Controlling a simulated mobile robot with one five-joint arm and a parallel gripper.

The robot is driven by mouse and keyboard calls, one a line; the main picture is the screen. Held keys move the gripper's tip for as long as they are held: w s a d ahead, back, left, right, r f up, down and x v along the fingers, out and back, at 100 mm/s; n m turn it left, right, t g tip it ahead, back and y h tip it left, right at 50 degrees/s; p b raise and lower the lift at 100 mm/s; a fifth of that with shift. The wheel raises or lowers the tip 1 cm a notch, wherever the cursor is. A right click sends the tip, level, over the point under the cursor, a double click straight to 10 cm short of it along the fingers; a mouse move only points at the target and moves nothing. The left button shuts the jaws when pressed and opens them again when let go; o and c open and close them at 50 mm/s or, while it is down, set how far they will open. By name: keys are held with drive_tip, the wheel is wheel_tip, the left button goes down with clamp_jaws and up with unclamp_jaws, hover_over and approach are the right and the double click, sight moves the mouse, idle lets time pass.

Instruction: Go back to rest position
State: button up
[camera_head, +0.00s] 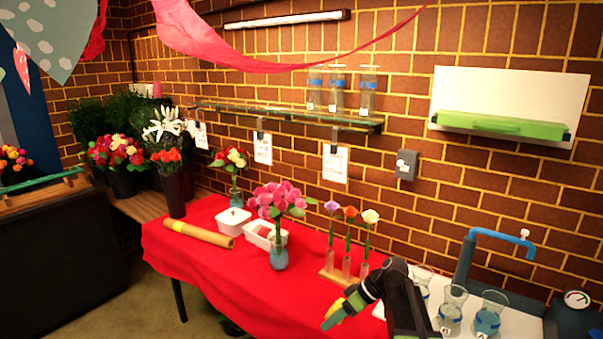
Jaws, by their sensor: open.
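My gripper (334,312) is at the lower middle, over the front right part of the red-covered table (215,275). Its yellow-green fingers point down and to the left, open, with nothing visible between them. My dark arm reaches it from the lower right. The gripper is in front of and below a wooden stand (335,279) with three single flowers in tubes: purple (332,206), orange (350,212) and cream (370,216).
A vase of pink flowers (279,255), white containers (233,221) and a rolled brown paper (198,234) stand or lie left of my gripper. Glass vessels (488,318) and a blue pipe (500,237) are at the right. A glass shelf (285,114) hangs on the brick wall.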

drive_tip(key=s+a+f+m+h, duration=0.1)
drive_tip(key=s+a+f+h, duration=0.15)
drive_tip(key=s, duration=0.35)
drive_tip(key=s+d+f+m+h, duration=0.3)
drive_tip(key=s+d+m+h, duration=0.2)
drive_tip(key=d+m, duration=0.4)
drive_tip(key=shift+d+f+m+h, duration=0.2)
drive_tip(key=shift+d+m+h, duration=0.2)
drive_tip(key=shift+d+h, duration=0.05)
